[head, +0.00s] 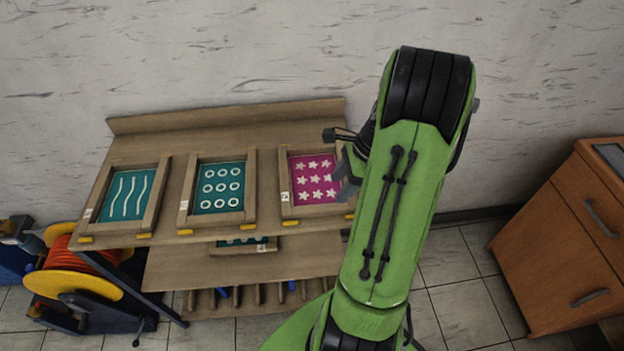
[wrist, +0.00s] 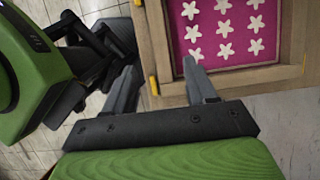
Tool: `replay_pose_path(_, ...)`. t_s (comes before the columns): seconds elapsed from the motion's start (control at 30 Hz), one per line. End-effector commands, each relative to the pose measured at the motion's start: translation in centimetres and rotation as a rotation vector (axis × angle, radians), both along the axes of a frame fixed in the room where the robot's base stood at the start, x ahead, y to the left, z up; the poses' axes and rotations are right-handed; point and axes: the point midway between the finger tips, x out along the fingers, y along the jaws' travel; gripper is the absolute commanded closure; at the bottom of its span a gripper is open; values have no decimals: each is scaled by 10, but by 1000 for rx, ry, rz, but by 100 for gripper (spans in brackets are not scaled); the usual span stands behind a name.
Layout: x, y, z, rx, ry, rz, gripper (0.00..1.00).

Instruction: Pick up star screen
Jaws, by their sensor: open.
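The star screen (head: 315,180) is a wooden frame with a magenta panel of white stars. It lies on the right part of the wooden rack's top shelf, partly hidden by my arm in the head view. In the wrist view the star screen (wrist: 232,30) fills the upper right, with its frame edge near my fingers. In the head view my gripper (head: 343,178) is at the screen's right edge, mostly hidden by my arm.
A circle screen (head: 219,188) and a wavy-line screen (head: 127,196) lie to the left on the shelf (head: 270,145). Another screen (head: 243,246) is on the shelf below. An orange reel (head: 75,272) stands at left. A wooden cabinet (head: 565,235) stands at right, with floor between.

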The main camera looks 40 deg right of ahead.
Motion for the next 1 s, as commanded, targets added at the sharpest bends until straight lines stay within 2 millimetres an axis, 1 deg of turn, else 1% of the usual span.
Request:
replay_pose_path(0.03, 2, 5, -15, 3, 3, 4, 44)
replay_pose_path(0.1, 6, 9, -26, 2, 1, 4, 44)
replay_pose_path(0.27, 9, 15, -42, 1, 1, 4, 44)
replay_pose_path(0.4, 14, 25, -68, 2, 3, 6, 44)
replay_pose_path(0.5, 18, 29, -80, 0, 0, 4, 44)
replay_pose_path(0.57, 18, 30, -83, -1, 1, 4, 44)
replay_pose_path(0.73, 19, 30, -82, -2, -1, 4, 44)
replay_pose_path(0.77, 19, 30, -82, -2, -1, 4, 45)
replay_pose_path(1.0, 19, 29, -82, -2, -1, 4, 82)
